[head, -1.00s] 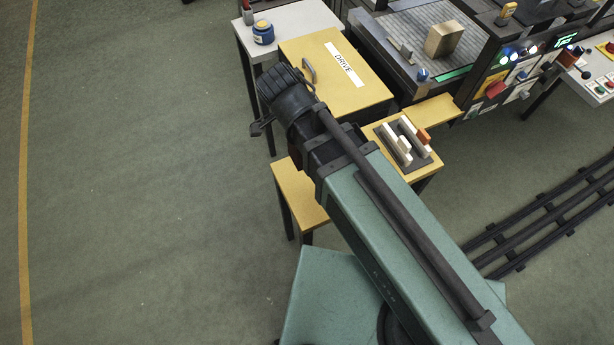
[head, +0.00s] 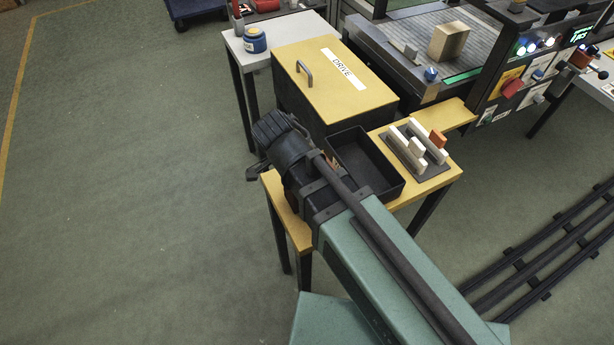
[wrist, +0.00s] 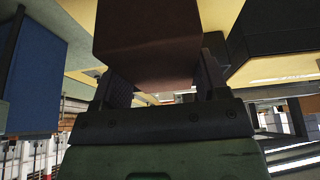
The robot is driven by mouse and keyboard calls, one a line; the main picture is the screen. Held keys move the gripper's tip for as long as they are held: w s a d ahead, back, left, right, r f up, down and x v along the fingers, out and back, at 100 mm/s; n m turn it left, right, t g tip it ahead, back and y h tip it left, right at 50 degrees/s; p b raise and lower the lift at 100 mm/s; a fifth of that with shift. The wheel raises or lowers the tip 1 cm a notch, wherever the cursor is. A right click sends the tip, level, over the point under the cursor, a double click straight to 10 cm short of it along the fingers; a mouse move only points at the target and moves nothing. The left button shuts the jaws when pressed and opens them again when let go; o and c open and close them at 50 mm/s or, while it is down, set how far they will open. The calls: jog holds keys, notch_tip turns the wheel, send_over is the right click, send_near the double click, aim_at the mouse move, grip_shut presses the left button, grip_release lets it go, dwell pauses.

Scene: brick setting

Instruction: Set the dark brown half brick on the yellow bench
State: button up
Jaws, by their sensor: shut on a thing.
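The dark brown half brick (wrist: 147,40) is held between the two fingers of my gripper (wrist: 160,82) in the wrist view. In the head view my wrist hides the brick and the fingers. The yellow bench (head: 455,112) stands below the lidded yellow box in the head view, and its left end (head: 283,208) shows beside my wrist. My wrist is over or near that left end; the height above it is hard to tell. I cannot see the brick touching the bench.
An open black tray (head: 362,160) and a rack (head: 418,162) with white and orange pieces stand on the bench. The yellow-topped box (head: 318,72) marked DRIVE is behind. A blue jar (head: 255,40) stands on a white table. A blue block-like thing (wrist: 35,70) is close in the wrist view.

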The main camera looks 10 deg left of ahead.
jog(key=shift+f, duration=0.1)
jog(key=o, duration=1.7)
jog(key=p+v, duration=1.1)
jog(key=v, duration=0.1)
jog(key=shift+r, duration=0.3)
jog(key=w+d+n+g+y, duration=0.1)
jog(key=w+d+n, duration=0.1)
jog(key=d, duration=0.8)
jog(key=w+d+f+n+g+y, duration=0.1)
jog(key=d+n, duration=0.4)
jog(key=d, duration=0.5)
jog(key=w+d+n+y, duration=0.1)
jog(key=w+d+n, duration=0.2)
jog(key=d, duration=0.7)
jog(key=shift+w+f+n+g+y, duration=0.2)
jog(key=shift+n+g+y, duration=0.1)
jog(key=shift+g, duration=0.1)
